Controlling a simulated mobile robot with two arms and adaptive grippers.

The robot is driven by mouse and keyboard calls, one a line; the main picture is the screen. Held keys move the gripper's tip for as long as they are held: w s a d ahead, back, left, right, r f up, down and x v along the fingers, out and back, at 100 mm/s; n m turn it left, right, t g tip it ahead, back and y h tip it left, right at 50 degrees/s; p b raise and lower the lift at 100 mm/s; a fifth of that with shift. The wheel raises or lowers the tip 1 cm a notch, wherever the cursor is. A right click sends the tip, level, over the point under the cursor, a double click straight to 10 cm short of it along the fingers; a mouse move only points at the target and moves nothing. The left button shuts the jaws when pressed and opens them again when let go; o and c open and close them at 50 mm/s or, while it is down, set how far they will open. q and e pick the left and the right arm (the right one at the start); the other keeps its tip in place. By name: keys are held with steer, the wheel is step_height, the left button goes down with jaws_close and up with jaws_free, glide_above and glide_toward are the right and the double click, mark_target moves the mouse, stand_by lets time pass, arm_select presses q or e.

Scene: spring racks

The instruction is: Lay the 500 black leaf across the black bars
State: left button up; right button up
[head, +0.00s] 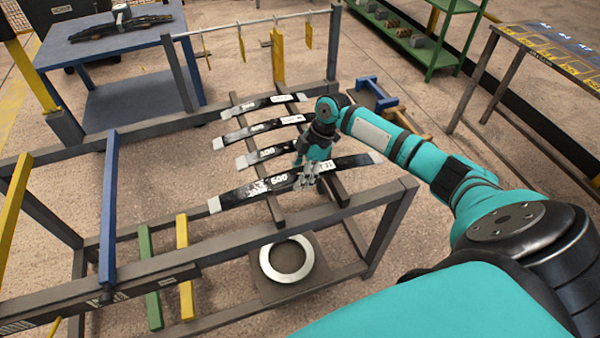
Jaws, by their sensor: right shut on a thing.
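Several black leaves with pale ends lie side by side across two dark bars, the left bar (277,213) and the right bar (339,193). The nearest and longest leaf (248,190) has a white number that looks like 500 or 600; I cannot tell which. My right gripper (309,182) is shut on this leaf, right of its number. The leaf spans both bars; whether it rests fully on them is hard to tell. Beyond it lie three shorter black leaves: a near one (250,159), a middle one (238,136) and a far one (240,109). My left gripper is out of view.
A grey rack frame (225,248) surrounds the bars. A blue bar (108,215), a green bar (150,275) and a yellow bar (184,265) cross its left side. A pale ring (268,260) lies below. A blue table (115,45) stands back left, a green shelf (440,55) back right.

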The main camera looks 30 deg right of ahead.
steer(key=shift+w+f+b, duration=0.1)
steer(key=shift+f+b, duration=0.3)
steer(key=shift+f, duration=0.15)
steer(key=o, duration=1.4)
steer(key=v, duration=1.2)
steer(key=shift+f, duration=0.15)
